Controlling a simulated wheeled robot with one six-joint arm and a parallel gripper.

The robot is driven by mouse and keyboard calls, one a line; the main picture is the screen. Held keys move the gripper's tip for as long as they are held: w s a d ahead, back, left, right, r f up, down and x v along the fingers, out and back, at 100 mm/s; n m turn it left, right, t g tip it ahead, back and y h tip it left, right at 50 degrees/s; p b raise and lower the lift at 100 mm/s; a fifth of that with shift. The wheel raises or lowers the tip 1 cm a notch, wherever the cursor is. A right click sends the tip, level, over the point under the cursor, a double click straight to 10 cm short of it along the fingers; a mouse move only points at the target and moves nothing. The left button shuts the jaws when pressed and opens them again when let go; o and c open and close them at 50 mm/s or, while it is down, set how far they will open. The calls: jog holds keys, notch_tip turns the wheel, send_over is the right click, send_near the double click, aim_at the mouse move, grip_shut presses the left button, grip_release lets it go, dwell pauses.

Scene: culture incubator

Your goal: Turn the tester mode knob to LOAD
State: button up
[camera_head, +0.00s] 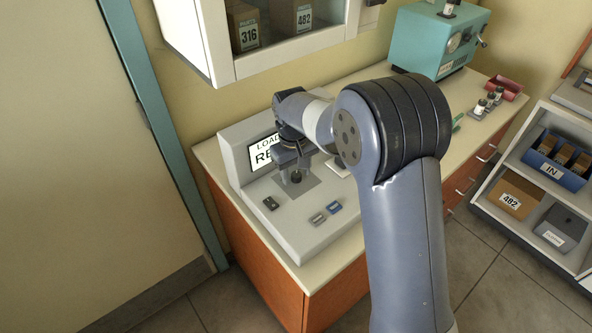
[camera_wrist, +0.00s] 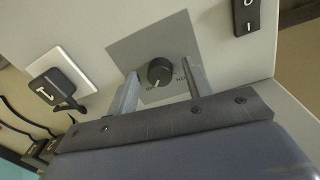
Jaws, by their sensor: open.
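The tester (camera_head: 317,228) is a light grey console on the counter, with a screen (camera_head: 262,153) whose visible text starts with "LOAD" and "RE"; my arm hides the rest. The mode knob (camera_wrist: 160,71) is a small round black knob on a darker grey square plate, and it also shows in the head view (camera_head: 296,177). A light mark on the knob points down and slightly left in the wrist view, toward small lettering that I cannot fully read. My gripper (camera_wrist: 160,80) is open, its two fingers on either side of the knob with gaps; I cannot tell whether they touch the plate.
A black rocker switch (camera_head: 271,203) and two small buttons (camera_head: 326,213) sit on the tester's front. A black T-marked piece (camera_wrist: 57,88) lies on a white square beside the plate. A wall cabinet (camera_head: 290,40) hangs above. A teal machine (camera_head: 440,42) stands farther right.

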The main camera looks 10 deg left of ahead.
aim_at(294, 175)
notch_tip(294, 175, up, 11)
jog(key=shift+s+a+b, duration=0.2)
jog(key=shift+b, duration=0.15)
jog(key=shift+f, duration=0.25)
jog(key=f, duration=1)
jog(key=shift+w+d+f+p, duration=0.15)
jog(key=shift+d+p, duration=0.05)
jog(key=shift+p, duration=0.2)
jog(key=shift+f, duration=0.2)
jog(key=shift+r, duration=0.1)
